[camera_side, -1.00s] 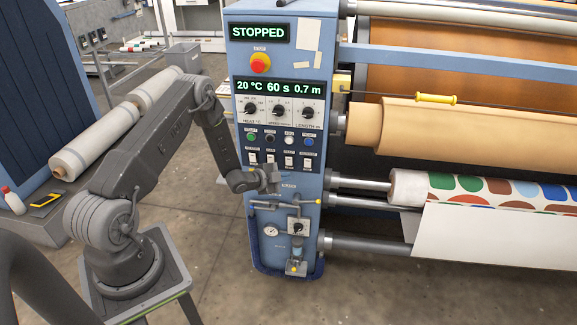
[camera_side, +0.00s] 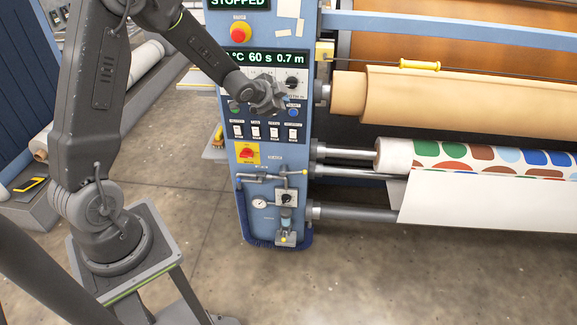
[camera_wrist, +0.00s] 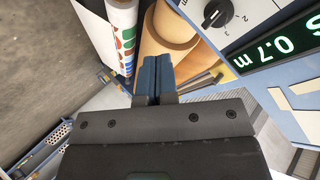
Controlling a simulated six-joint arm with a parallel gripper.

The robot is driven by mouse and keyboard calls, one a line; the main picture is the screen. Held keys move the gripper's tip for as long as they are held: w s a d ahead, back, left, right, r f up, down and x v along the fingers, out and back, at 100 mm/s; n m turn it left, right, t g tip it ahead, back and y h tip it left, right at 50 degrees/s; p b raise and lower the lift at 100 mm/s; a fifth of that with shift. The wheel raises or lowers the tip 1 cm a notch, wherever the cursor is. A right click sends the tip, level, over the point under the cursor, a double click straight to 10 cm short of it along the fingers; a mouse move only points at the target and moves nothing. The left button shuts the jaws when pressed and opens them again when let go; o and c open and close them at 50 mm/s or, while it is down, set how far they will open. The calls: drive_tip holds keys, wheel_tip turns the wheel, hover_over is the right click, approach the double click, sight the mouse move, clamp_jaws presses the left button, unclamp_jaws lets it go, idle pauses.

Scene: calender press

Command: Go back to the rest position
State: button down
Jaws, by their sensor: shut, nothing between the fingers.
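My gripper (camera_side: 280,98) is in front of the blue control cabinet (camera_side: 270,219) in the side view, at the height of the knobs and buttons. It hides part of the knob row and button row. I cannot tell from this view how far it is from the panel. In the wrist view its two blue fingers (camera_wrist: 153,73) are together with nothing between them. My arm is raised and bent above its base. A red and yellow switch (camera_side: 247,153) is in plain view below the white rocker switches.
A tan roll (camera_side: 455,105) and patterned fabric (camera_side: 490,158) lie to the right. Open floor (camera_side: 190,215) lies between my base and the cabinet.

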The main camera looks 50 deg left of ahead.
drive_tip(key=s+d+r+n+g+h, duration=0.1)
drive_tip(key=s+d+r+n+g, duration=0.15)
drive_tip(key=s+d+r, duration=0.6)
drive_tip(key=s+d+r+n+g, duration=0.1)
drive_tip(key=s+d+r+n, duration=0.3)
drive_tip(key=s, duration=0.7)
drive_tip(key=s+d+r+g+h, duration=0.1)
drive_tip(key=s+d, duration=0.4)
drive_tip(key=s, duration=0.5)
drive_tip(key=shift+d+r+g+h, duration=0.25)
drive_tip(key=shift+d+g+h, duration=0.05)
drive_tip(key=shift+d+g, duration=0.15)
